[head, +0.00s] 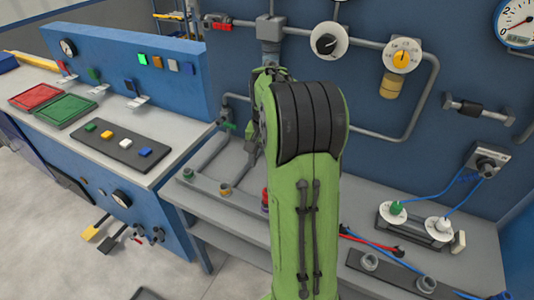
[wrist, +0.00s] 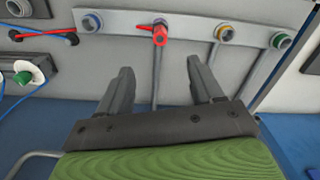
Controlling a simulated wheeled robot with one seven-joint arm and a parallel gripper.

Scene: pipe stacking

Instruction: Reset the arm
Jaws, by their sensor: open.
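My gripper (wrist: 160,66) shows in the wrist view with its two dark fingers spread wide apart. Nothing is held between them. Past the fingertips is a light grey manifold bar with a red valve handle (wrist: 160,34) at its middle, apart from the fingers. My green arm (head: 303,185) stands upright in the middle of the head view, bent at a black ribbed joint. It hides my gripper and part of the bench in that view.
A grey workbench (head: 470,262) carries pipe fittings, round plugs with blue cables and a black rail. Pipes and gauges line the blue wall (head: 440,60) behind. A blue control panel (head: 110,70) with buttons and red and green trays (head: 36,96) stands left.

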